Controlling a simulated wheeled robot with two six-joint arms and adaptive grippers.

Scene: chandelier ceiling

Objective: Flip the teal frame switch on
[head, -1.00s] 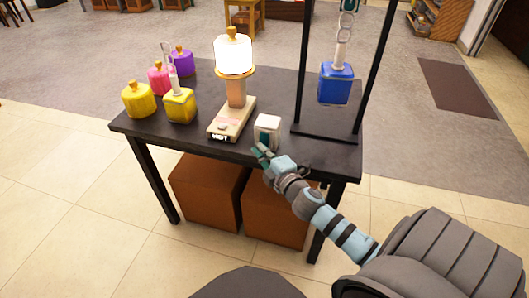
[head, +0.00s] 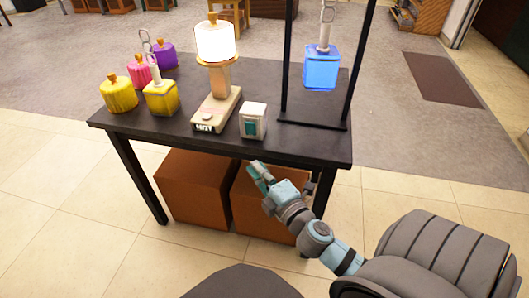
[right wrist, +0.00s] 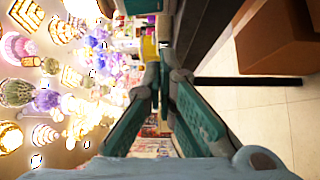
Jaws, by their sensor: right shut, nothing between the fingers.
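The switch (head: 252,122) is a small white box with a teal rocker panel on its front face. It stands near the front edge of the dark table (head: 300,145). My right gripper (head: 258,169) is below and in front of the table edge, apart from the switch. Its teal fingers are shut and empty; they also show in the right wrist view (right wrist: 160,65). A blue block lamp (head: 321,70) hangs on a chain in a black frame at the table's right and looks bright, as if lit. My left gripper is not in view.
A lit lamp on a beige scale-like base (head: 216,108) stands left of the switch. Yellow (head: 118,95), pink and purple weight-like pieces stand at the table's left. Brown boxes (head: 196,188) are under the table. The floor in front is clear.

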